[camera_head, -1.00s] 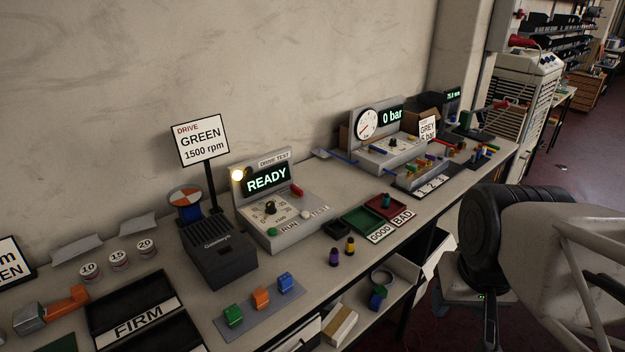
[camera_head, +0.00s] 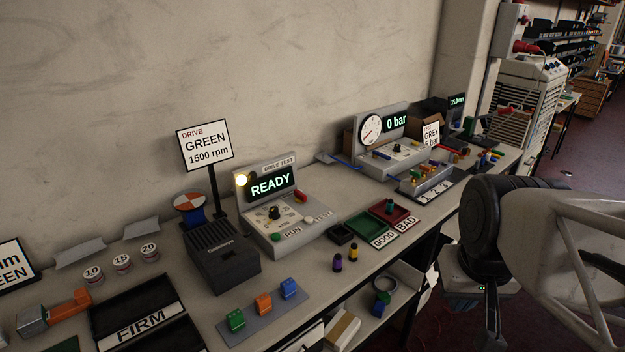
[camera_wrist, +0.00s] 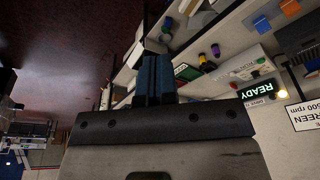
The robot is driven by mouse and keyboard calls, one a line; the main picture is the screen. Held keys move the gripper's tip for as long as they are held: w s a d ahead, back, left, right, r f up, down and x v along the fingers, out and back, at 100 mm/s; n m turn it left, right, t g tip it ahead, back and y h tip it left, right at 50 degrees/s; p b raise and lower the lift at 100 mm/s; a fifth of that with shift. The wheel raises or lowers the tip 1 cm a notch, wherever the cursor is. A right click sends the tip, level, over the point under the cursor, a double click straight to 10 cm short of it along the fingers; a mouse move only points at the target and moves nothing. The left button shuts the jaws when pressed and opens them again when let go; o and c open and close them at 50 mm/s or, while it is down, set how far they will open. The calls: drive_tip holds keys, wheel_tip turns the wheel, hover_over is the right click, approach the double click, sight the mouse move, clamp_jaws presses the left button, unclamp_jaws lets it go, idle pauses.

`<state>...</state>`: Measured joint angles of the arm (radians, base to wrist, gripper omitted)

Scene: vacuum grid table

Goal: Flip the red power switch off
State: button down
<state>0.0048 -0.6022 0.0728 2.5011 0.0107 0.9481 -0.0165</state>
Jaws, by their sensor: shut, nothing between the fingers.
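A small red switch-like part (camera_head: 300,195) sits at the right side of the grey drive test unit (camera_head: 290,243), beside its lit READY display (camera_head: 270,184). It is too small to tell which way it is tipped. In the wrist view, the READY display (camera_wrist: 243,95) is at the right, with a small red part (camera_wrist: 233,85) near it. My gripper (camera_wrist: 156,62) shows there as two dark blue fingers pressed together, empty and well apart from the unit. In the head view my arm is at the lower right, off the bench front; the fingertips cannot be made out.
Green and red trays (camera_head: 391,211) and two small pegs stand right of the unit. A black box (camera_head: 222,262) and tall sign (camera_head: 205,146) stand left. Colored blocks (camera_head: 263,303) sit in front. A pressure gauge unit (camera_head: 372,130) is farther along. The floor side is open.

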drive_tip(key=w+a+r+n+g+y, duration=0.1)
drive_tip(key=w+a+n, duration=0.15)
drive_tip(key=w, duration=0.85)
drive_tip(key=w+a+r+n+y, duration=0.1)
drive_tip(key=w+a, duration=0.2)
drive_tip(key=w, duration=0.7)
drive_tip(key=w+a+r+n+g+y, duration=0.1)
drive_tip(key=w+a+r+n+y, duration=0.15)
drive_tip(key=w, duration=0.85)
drive_tip(key=w+a+f+n+y, duration=0.1)
drive_tip(key=w+a+f, duration=0.3)
drive_tip(key=w, duration=0.6)
drive_tip(key=w+a+f+n+g+y, duration=0.1)
drive_tip(key=w+a+f+n, duration=0.1)
drive_tip(key=w+a+f, duration=0.2)
drive_tip(key=w+a+f+n+y, duration=0.1)
drive_tip(key=w+a+f, duration=0.4)
drive_tip(key=w, duration=1.2)
drive_tip(key=shift+f, duration=1.75)
drive_tip(key=shift+s+a+f, duration=0.1)
